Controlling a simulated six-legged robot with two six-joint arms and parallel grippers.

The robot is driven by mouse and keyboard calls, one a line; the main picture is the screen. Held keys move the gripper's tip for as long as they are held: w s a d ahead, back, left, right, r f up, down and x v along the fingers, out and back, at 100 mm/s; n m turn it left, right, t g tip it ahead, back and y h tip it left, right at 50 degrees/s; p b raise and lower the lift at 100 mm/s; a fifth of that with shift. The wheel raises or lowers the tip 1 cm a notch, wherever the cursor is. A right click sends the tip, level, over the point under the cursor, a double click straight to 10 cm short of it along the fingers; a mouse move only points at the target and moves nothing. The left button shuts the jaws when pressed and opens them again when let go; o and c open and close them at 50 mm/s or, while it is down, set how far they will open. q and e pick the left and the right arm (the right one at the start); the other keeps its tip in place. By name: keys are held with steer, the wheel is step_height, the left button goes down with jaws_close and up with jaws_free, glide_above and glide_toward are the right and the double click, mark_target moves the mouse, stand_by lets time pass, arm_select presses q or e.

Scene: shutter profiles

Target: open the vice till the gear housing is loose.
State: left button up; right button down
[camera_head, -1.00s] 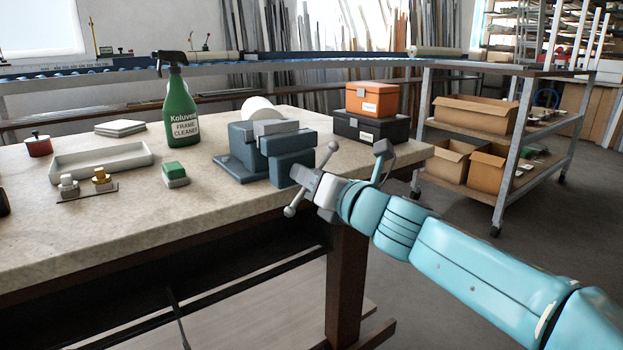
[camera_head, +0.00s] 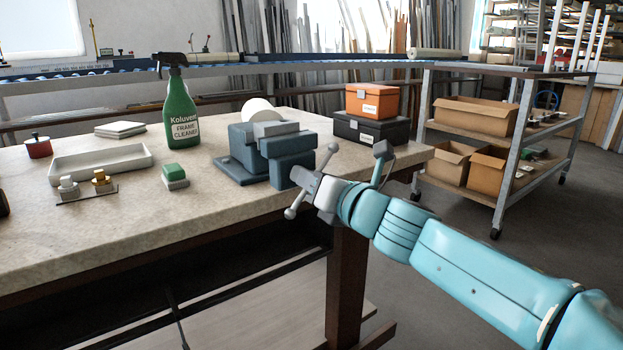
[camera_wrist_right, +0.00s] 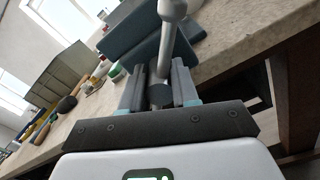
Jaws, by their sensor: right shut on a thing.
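The blue-grey vice (camera_head: 240,170) stands at the bench's front right corner. Between its jaws, a light grey block (camera_head: 272,128) shows at the top, with a pale round part (camera_head: 257,107) behind it. I take these for the gear housing; its lower part is hidden by the jaws. The vice's handle, a grey bar with ball ends (camera_head: 294,207), slants across the screw's front end. My right gripper (camera_head: 314,185) is shut on the handle near its middle. In the right wrist view the handle (camera_wrist_right: 168,45) runs between the fingers (camera_wrist_right: 160,92). My left gripper is out of view.
A green spray bottle (camera_head: 181,115), a pale tray (camera_head: 100,164), a green-and-grey block (camera_head: 175,176) and small brass and silver fittings (camera_head: 102,179) stand left of the vice. Orange (camera_head: 372,100) and black (camera_head: 371,128) boxes stand behind it at right. A shelf cart (camera_head: 497,215) stands beyond.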

steer(key=shift+r, duration=0.2)
steer(key=c, duration=0.8)
jaws_free()
steer(key=shift+f, duration=0.1)
steer(key=shift+c, duration=0.2)
steer(key=shift+s+d+f, duration=0.1)
steer(key=shift+s+d, duration=0.05)
steer(key=shift+s, duration=0.05)
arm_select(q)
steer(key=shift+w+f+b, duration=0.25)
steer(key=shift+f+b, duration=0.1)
arm_select(e)
steer(key=v, duration=1.5)
steer(key=shift+s+d, duration=0.25)
steer(key=shift+s, duration=0.1)
